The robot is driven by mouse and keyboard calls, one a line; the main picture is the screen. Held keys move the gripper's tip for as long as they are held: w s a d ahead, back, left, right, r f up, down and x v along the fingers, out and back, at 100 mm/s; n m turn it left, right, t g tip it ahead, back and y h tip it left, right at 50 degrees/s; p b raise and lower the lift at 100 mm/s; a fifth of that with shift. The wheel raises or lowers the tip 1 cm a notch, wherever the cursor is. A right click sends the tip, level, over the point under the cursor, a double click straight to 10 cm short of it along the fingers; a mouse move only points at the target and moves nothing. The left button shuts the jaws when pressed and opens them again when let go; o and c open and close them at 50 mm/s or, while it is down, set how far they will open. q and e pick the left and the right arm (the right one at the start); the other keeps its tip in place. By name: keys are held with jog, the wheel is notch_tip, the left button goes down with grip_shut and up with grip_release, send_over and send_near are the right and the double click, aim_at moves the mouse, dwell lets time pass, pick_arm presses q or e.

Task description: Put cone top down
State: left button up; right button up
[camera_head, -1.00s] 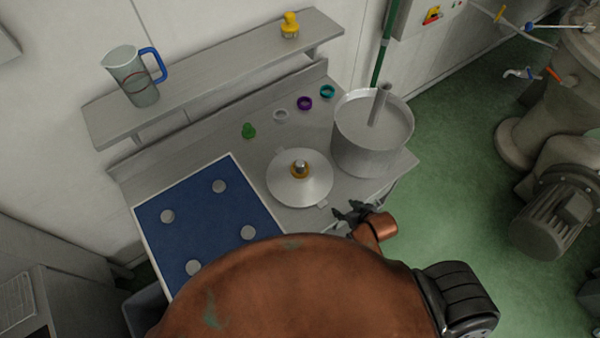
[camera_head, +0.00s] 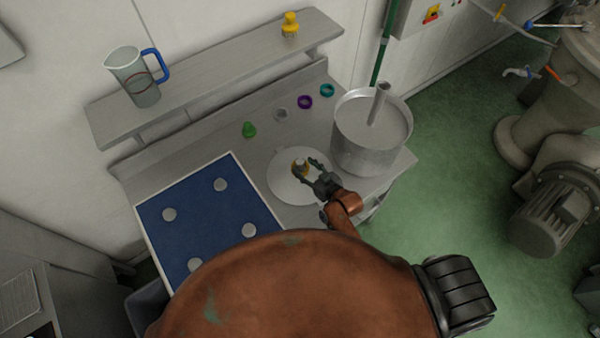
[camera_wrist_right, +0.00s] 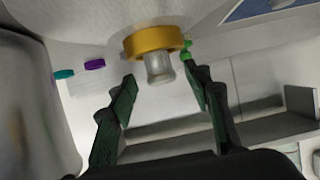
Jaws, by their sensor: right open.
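A wide, shallow silver cone (camera_head: 287,188) lies on the steel bench, with a brass collar and a pale metal stub at its centre. In the right wrist view the brass collar (camera_wrist_right: 153,42) and stub (camera_wrist_right: 160,69) show close up. My right gripper (camera_head: 308,171) reaches over the cone from its right side. In the wrist view the right gripper's fingers (camera_wrist_right: 160,77) are apart, one on each side of the stub, with gaps visible. I cannot tell how deep the stub sits between them. My left gripper is not in view.
A blue mat (camera_head: 190,200) with several pale discs lies left. A steel pot (camera_head: 365,150) stands close right of the cone. Behind are a green piece (camera_head: 249,130), a purple ring (camera_head: 305,102) and a teal ring (camera_head: 327,90). A jug (camera_head: 138,82) stands on the shelf.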

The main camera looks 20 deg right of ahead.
jog(key=shift+p+x, duration=0.3)
jog(key=shift+x, duration=1.55)
jog(key=shift+c, duration=0.4)
grip_shut()
jog(key=shift+w+r, duration=0.1)
jog(key=shift+r, duration=0.15)
